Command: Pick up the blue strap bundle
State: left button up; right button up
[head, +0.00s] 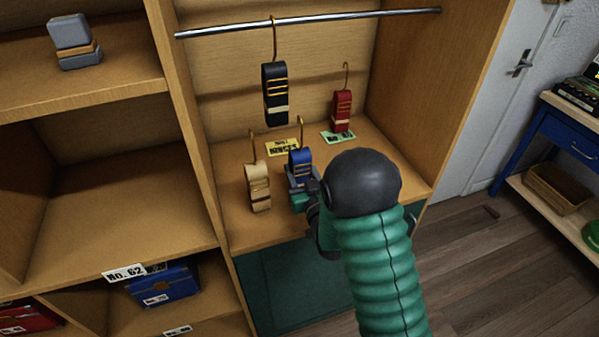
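The blue strap bundle (300,160) stands upright on the cabinet's wooden shelf or just above it, with a brass hook on top; I cannot tell which. Its lower part is hidden by my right gripper (301,182). The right arm comes in from the lower right, and its grey fingers are at the lower part of the blue bundle, one showing on each side. Whether they are closed on it I cannot tell. My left gripper is not in view.
A tan bundle (258,187) stands close left of the blue one. A red bundle (342,110) stands behind to the right. A black bundle (275,92) hangs from the metal rail (330,20). Yellow (284,148) and green (338,137) labels lie on the shelf.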

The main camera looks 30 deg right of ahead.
jog(key=shift+s+d, duration=0.1)
jog(key=shift+s, duration=0.05)
jog(key=c, duration=0.4)
jog(key=shift+d, duration=0.15)
grip_shut()
